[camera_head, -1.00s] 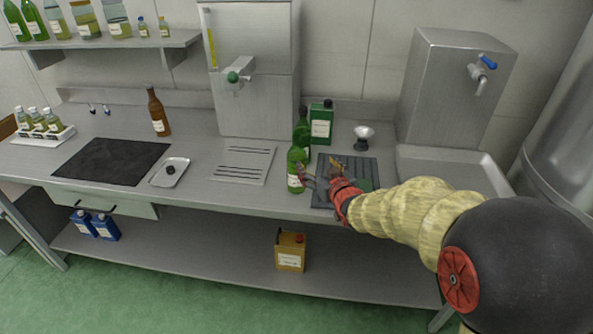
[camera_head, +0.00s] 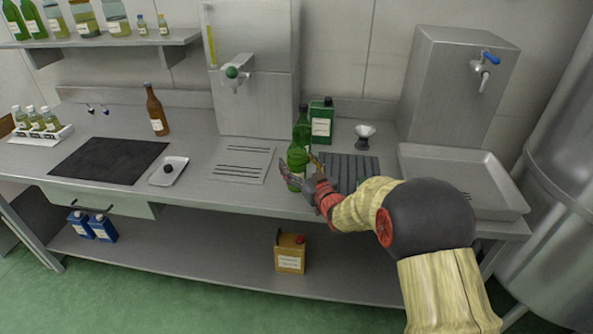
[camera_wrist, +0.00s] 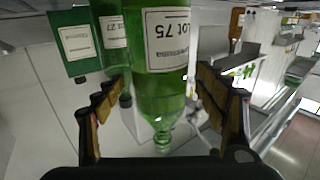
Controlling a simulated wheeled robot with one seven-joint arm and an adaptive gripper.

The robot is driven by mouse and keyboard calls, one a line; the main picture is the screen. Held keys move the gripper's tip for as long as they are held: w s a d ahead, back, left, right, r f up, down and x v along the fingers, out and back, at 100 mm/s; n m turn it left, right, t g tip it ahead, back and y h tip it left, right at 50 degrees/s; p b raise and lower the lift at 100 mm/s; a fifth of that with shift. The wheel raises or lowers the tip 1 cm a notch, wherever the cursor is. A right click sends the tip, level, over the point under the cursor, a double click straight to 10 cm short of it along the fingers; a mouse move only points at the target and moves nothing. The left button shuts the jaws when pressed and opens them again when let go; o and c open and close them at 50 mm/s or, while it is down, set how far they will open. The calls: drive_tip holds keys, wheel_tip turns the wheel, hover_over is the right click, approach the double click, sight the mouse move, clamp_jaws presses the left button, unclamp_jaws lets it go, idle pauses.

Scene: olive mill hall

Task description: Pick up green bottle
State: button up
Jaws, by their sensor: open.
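A green glass bottle (camera_head: 295,160) with a pale label stands upright at the worktop's front, left of the ribbed mat. In the wrist view this bottle (camera_wrist: 163,95) appears upside down, between the fingers, with its "Lot 75" label showing. My gripper (camera_head: 301,172) is at the bottle, with its open fingers on either side. In the wrist view there is a visible gap at the right finger; contact on the left is unclear. A second green bottle (camera_head: 303,121) stands just behind and shows in the wrist view (camera_wrist: 112,40) with a "27" label.
A steel dispenser (camera_head: 253,105) rises behind a slotted drip plate (camera_head: 240,163). A brown bottle (camera_head: 156,112) stands farther left. A shallow sink tray (camera_head: 465,182) lies right.

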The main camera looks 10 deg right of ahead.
drive_tip(key=shift+w+a, duration=0.15)
drive_tip(key=shift+w, duration=0.45)
drive_tip(key=shift+c, duration=0.4)
drive_tip(key=c, duration=1.5)
drive_tip(key=shift+r, duration=0.1)
drive_tip(key=shift+c, duration=0.3)
